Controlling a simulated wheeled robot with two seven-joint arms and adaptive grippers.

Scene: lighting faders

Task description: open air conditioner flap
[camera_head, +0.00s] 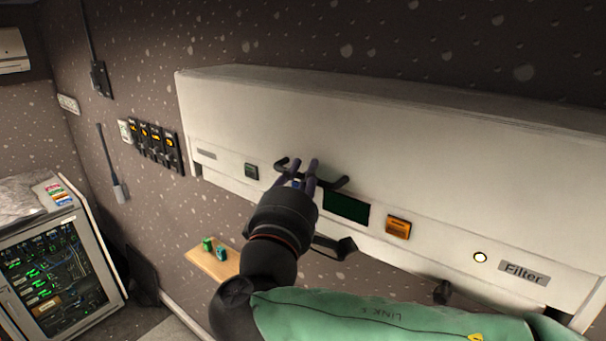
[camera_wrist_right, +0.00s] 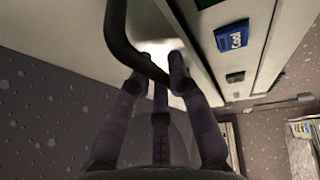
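The white air conditioner (camera_head: 400,135) is a long box on the wall. A black bar handle (camera_head: 335,183) sits on its front; the same handle (camera_wrist_right: 122,40) crosses the right wrist view. My right gripper (camera_head: 304,163) is at the handle's left part, its purple fingers partly hiding it. In the right wrist view the fingertips of my right gripper (camera_wrist_right: 158,72) converge around the bar and appear closed on it. The flap's seam runs along the lower front, and I see no clear opening there. My left gripper is not in view.
The front carries a dark display (camera_head: 346,207), an orange button (camera_head: 398,228), a round light (camera_head: 480,257) and a "Filter" label (camera_head: 524,272). A blue "Cool" button (camera_wrist_right: 232,37) shows beside the handle. A wooden shelf (camera_head: 208,261) lies below; an equipment rack (camera_head: 50,275) stands left.

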